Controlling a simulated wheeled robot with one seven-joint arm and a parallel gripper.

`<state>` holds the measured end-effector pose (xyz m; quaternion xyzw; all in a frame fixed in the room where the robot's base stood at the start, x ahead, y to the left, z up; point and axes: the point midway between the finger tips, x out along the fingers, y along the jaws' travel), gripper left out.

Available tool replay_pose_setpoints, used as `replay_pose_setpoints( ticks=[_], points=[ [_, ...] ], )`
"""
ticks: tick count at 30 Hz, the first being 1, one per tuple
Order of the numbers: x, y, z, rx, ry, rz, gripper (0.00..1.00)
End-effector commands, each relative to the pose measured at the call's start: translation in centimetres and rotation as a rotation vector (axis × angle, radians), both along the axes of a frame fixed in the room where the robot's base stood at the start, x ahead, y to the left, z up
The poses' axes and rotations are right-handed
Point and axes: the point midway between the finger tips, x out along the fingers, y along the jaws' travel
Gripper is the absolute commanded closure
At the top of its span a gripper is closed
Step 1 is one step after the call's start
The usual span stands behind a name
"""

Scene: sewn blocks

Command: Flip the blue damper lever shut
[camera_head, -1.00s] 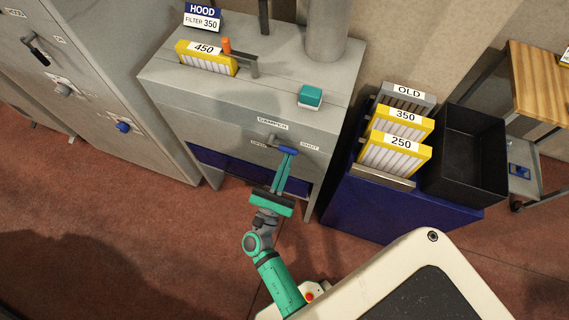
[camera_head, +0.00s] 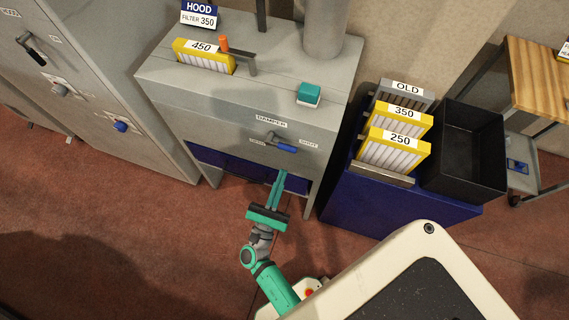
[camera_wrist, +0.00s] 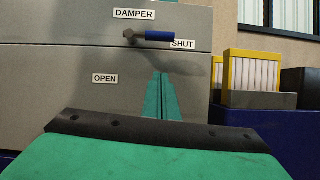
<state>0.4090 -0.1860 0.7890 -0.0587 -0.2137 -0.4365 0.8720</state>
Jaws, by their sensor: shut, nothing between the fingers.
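The damper lever, with a blue grip (camera_head: 286,149) on a grey arm, sits on the front of the grey hood cabinet under a DAMPER label. It points right toward the SHUT label (camera_head: 308,144), away from the OPEN label (camera_head: 257,142). In the wrist view the blue grip (camera_wrist: 158,36) lies nearly level, its end at the SHUT label (camera_wrist: 182,44). My gripper (camera_head: 281,173) is shut and empty, below the lever and apart from it. In the wrist view its teal fingers (camera_wrist: 162,77) are together, below the lever.
Yellow filter 450 (camera_head: 203,57) sits in the hood's top, beside an orange-tipped handle (camera_head: 223,43). A teal button block (camera_head: 309,94) is near the top's front. Filters 350 (camera_head: 402,114) and 250 (camera_head: 396,141) and a black bin (camera_head: 462,150) stand at right.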

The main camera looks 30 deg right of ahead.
Motion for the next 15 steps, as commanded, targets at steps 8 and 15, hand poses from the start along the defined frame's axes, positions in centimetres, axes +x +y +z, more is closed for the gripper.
replay_pose_setpoints(
  ticks=[8,15],
  points=[
    [-2.3,2.6,-1.8,0.0,0.002,-0.006,1.0],
    [-2.7,3.4,-2.1,0.0,0.002,-0.001,1.0]
  ],
)
